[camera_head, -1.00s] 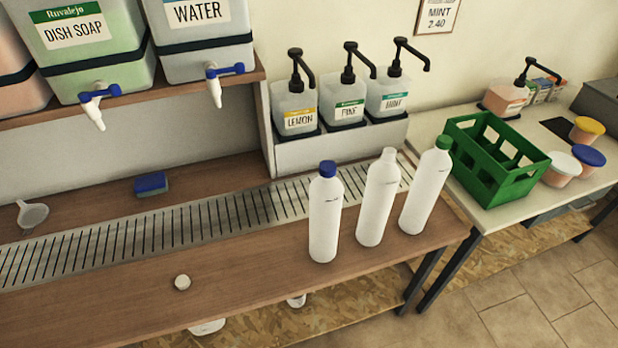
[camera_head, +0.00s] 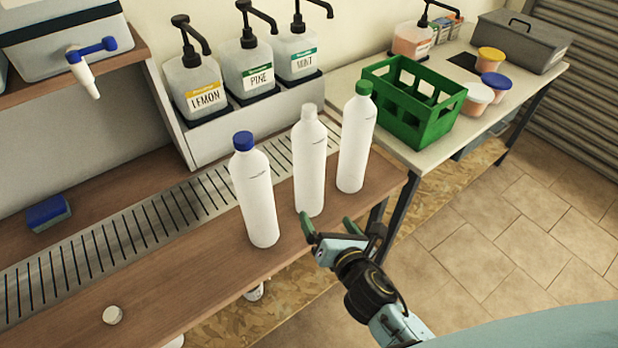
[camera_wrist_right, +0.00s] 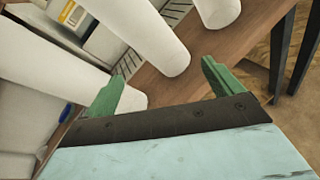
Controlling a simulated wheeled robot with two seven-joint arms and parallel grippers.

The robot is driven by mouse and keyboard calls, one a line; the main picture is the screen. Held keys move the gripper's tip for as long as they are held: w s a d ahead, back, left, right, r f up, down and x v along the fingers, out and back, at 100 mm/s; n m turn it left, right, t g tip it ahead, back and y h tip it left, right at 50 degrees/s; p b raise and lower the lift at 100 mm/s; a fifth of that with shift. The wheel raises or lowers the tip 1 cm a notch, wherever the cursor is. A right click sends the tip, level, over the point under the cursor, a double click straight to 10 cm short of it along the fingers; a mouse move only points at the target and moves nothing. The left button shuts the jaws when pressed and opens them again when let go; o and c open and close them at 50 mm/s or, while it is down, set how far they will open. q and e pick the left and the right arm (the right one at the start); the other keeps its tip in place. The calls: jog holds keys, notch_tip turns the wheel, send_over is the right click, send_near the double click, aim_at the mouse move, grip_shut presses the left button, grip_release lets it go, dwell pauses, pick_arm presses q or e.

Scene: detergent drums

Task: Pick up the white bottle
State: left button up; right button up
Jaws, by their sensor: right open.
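Three white bottles stand upright in a row on the wooden counter. The middle white bottle (camera_head: 310,165) has a white top; in the right wrist view its lower part (camera_wrist_right: 145,35) shows beyond the fingers. The blue-capped bottle (camera_head: 258,195) is to its left and the green-capped bottle (camera_head: 356,140) to its right. My right gripper (camera_head: 328,230) is open and empty, at the counter's front edge close to the foot of the middle bottle. Its green fingers (camera_wrist_right: 163,80) are spread in the right wrist view. I cannot tell whether they touch any bottle. My left gripper is not in view.
A slotted metal strip (camera_head: 130,232) runs behind the bottles, with pump dispensers (camera_head: 252,75) beyond. A green crate (camera_head: 412,105) stands on the table at right.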

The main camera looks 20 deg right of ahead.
aim_at(318, 159)
notch_tip(318, 159, up, 11)
jog(key=w+n+t, duration=0.1)
jog(key=n+t, duration=0.2)
jog(key=n, duration=0.2)
jog(key=shift+h, duration=0.3)
jog(key=w+b, duration=0.1)
jog(key=w, duration=0.6)
jog(key=shift+r, duration=0.2)
jog(key=w, duration=0.6)
jog(key=shift+a+r, duration=0.25)
jog(key=shift+a, duration=0.05)
jog(key=c, duration=1.3)
